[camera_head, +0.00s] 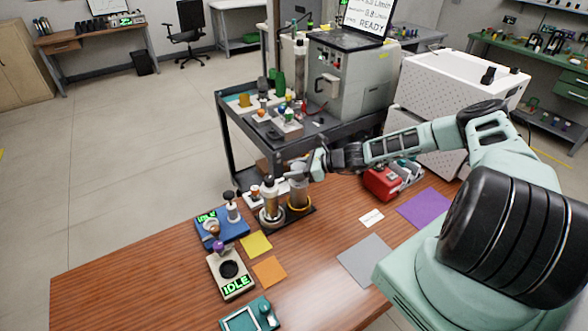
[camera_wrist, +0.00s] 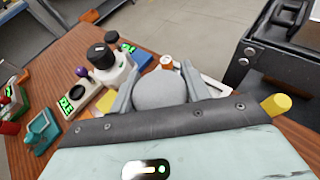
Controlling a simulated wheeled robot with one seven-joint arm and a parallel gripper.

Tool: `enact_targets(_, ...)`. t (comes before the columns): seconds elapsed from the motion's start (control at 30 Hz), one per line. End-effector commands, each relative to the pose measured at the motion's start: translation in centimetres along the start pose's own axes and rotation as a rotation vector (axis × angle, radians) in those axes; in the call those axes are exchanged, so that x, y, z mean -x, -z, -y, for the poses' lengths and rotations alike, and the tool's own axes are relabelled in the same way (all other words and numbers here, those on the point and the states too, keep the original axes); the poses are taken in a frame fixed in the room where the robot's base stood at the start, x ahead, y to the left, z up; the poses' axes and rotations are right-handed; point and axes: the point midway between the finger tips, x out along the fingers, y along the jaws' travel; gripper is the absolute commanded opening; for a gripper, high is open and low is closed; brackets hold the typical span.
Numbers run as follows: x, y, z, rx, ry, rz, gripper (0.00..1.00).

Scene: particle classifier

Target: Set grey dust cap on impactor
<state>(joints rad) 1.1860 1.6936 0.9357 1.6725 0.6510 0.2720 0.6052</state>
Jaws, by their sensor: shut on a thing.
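My gripper (camera_head: 300,170) is over the right one of two upright cylinders on a dark base plate on the wooden table. In the wrist view its fingers (camera_wrist: 160,88) are shut on a rounded grey cap (camera_wrist: 160,92). In the head view the cap is small and hard to tell from the cylinder below it. The left cylinder (camera_head: 270,208) is metallic with a dark top, which also shows in the wrist view (camera_wrist: 102,56).
A blue device (camera_head: 235,230) and a pale device reading IDLE (camera_head: 237,286) stand to the left. Yellow, orange, grey (camera_head: 368,262) and purple (camera_head: 425,208) mats lie flat. A red case (camera_head: 384,184) is to the right. A dark cart (camera_head: 228,125) stands behind.

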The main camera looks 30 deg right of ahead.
Motion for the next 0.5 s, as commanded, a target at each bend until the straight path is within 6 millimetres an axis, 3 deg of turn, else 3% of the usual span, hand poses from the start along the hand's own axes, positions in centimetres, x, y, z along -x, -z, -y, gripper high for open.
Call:
enact_targets(0.07, 0.01, -0.03, 0.0, 0.0, 0.0, 0.0, 0.25)
enact_targets(0.1, 0.01, -0.03, 0.0, 0.0, 0.0, 0.0, 0.58)
enact_targets(0.13, 0.01, -0.03, 0.0, 0.0, 0.0, 0.0, 0.66)
enact_targets(0.5, 0.2, -0.48, 0.01, 0.0, 0.0, 0.0, 0.68)
